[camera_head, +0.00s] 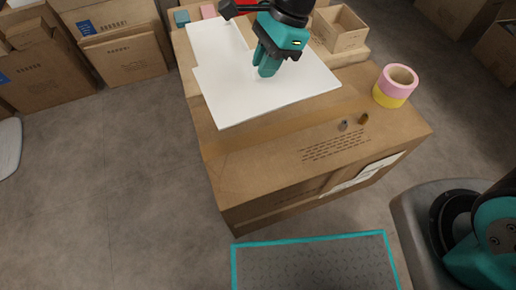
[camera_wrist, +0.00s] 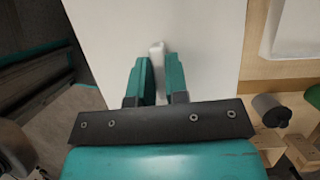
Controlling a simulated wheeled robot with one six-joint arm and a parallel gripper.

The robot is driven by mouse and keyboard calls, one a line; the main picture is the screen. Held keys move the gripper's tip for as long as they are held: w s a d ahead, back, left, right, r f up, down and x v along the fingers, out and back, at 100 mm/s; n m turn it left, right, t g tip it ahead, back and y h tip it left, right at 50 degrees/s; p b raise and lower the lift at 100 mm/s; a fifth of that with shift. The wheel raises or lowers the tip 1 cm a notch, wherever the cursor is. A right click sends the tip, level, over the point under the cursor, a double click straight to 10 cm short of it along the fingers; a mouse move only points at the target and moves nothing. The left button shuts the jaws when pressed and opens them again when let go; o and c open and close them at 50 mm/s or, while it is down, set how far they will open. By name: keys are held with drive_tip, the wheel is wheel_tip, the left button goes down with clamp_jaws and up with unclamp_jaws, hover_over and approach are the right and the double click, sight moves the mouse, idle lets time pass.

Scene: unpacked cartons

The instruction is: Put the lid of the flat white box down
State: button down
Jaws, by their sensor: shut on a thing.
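The white lid (camera_head: 240,99) is a flat white panel over the top of a large carton (camera_head: 265,160). My gripper (camera_head: 268,71) is over its middle. In the wrist view the gripper (camera_wrist: 159,68) is shut on a small white handle (camera_wrist: 157,47) standing up from the lid (camera_wrist: 205,35). A second white flat surface (camera_head: 214,36), likely the flat white box, shows behind the lid at the back left; the lid overlaps it in the picture. I cannot tell whether the lid touches the carton or hangs a little above it.
Pink and yellow tape rolls (camera_head: 396,86) stand stacked at the carton's right. Two small cylinders, grey (camera_head: 343,125) and brown (camera_head: 364,118), stand near its front. A small open box (camera_head: 340,28) is at the back right. The carton's front left top is clear.

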drive_tip(key=shift+s+a+f, duration=0.15)
drive_tip(key=shift+s+a, duration=0.2)
drive_tip(key=shift+a, duration=0.1)
drive_tip(key=shift+s+a+m+b, duration=0.15)
drive_tip(key=shift+s+m+b, duration=0.05)
drive_tip(key=shift+m+b, duration=0.25)
wheel_tip(320, 180, down, 19)
drive_tip(key=b, duration=0.8)
drive_tip(key=shift+f, duration=0.2)
drive_tip(key=shift+f, duration=0.1)
drive_tip(key=c, duration=1.1)
unclamp_jaws()
drive_tip(key=p+v, duration=0.2)
drive_tip(key=v, duration=0.4)
drive_tip(key=p+v, duration=0.3)
drive_tip(key=v, duration=0.3)
drive_tip(key=shift+s+r, duration=0.2)
drive_tip(key=shift+r, duration=0.05)
